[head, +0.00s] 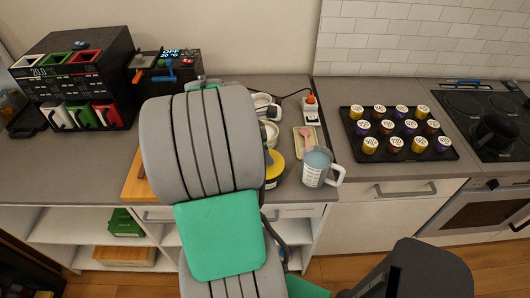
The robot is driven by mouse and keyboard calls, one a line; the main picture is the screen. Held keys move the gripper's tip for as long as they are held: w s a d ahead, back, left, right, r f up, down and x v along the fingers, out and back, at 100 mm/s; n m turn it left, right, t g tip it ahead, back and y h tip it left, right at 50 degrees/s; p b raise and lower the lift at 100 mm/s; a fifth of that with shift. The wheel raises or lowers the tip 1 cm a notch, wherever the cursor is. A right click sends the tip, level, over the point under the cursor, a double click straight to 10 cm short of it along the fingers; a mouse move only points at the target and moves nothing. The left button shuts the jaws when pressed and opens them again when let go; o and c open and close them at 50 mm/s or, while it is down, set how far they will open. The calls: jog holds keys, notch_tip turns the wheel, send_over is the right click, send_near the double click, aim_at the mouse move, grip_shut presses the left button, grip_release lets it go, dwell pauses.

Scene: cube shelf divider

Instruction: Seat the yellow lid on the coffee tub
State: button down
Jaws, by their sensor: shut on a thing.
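My own grey and green arm fills the middle of the head view and hides my gripper, so I cannot see its jaws. A yellow round shape, which looks like the lid (276,166), shows partly at the right edge of my arm. Just below it is a small part of a tub with a dark and pale label, apparently the coffee tub (272,184), near the counter's front edge. The arm hides the left side of both. I cannot tell whether the lid touches the tub or lies flat on it.
A measuring jug (316,167) with bluish contents stands close on the right. Behind are a small tray (306,141) with a pink spoon and a white power strip (310,110). A black tray (397,157) of jars lies farther right. A wooden board (134,184) is partly hidden on the left.

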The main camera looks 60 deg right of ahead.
jog(key=shift+f, duration=0.55)
jog(key=c, duration=1.4)
grip_release()
jog(key=o, duration=0.5)
jog(key=shift+o, duration=0.2)
jog(key=shift+r, duration=0.1)
jog(key=p+v, duration=0.5)
jog(key=shift+r, duration=0.15)
jog(key=v, duration=0.2)
jog(key=shift+w+a+r, duration=0.1)
jog(key=shift+a+r, duration=0.05)
jog(key=shift+r, duration=0.05)
